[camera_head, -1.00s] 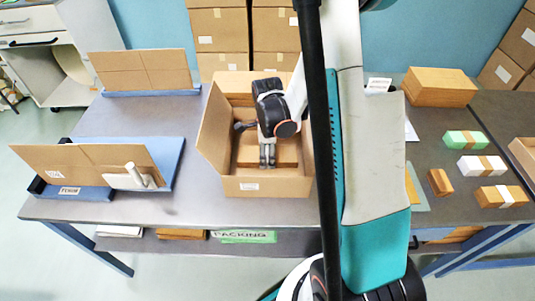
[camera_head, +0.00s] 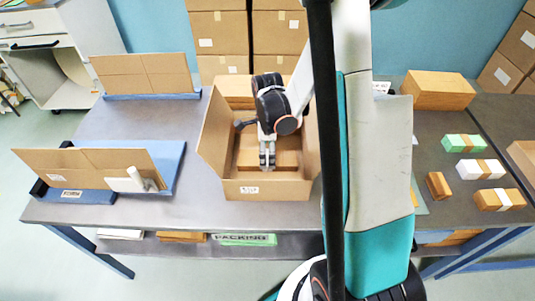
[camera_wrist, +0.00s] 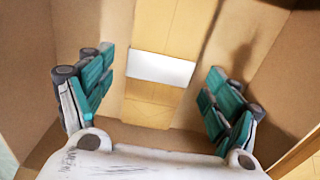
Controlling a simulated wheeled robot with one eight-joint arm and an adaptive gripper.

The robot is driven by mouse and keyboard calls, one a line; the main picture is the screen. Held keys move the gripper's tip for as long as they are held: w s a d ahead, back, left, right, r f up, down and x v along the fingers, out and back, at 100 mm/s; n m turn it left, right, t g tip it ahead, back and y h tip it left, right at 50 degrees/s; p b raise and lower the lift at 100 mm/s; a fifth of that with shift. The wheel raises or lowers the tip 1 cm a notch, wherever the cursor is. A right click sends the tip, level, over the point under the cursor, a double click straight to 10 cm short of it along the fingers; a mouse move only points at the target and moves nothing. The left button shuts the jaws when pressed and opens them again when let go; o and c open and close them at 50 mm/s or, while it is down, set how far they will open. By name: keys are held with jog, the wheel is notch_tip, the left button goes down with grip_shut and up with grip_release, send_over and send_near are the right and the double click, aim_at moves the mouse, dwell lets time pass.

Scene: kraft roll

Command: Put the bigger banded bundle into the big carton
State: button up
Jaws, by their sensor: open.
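The big carton (camera_head: 268,190) stands open on the bench, its flaps spread. My gripper (camera_head: 267,157) points down inside it. A brown banded bundle (camera_wrist: 155,95) with a white band lies in the carton in the wrist view. The open gripper (camera_wrist: 160,72) has one teal-padded finger on each side of it, with visible gaps. The bundle also shows partly in the head view (camera_head: 288,159), low in the carton behind the fingers. Another brown bundle with a white band (camera_head: 488,200) lies on the bench at the right.
A green bundle (camera_head: 455,143), a white bundle (camera_head: 470,169) and a small brown block (camera_head: 438,185) lie at the right. A larger brown box (camera_head: 440,90) stands behind them. Cardboard sheets on blue holders stand at the left. The carton walls surround my gripper closely.

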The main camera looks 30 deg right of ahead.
aim_at(267, 157)
notch_tip(267, 157, up, 9)
jog(key=p, duration=0.2)
jog(key=shift+r+p, duration=0.15)
jog(key=shift+p, duration=0.25)
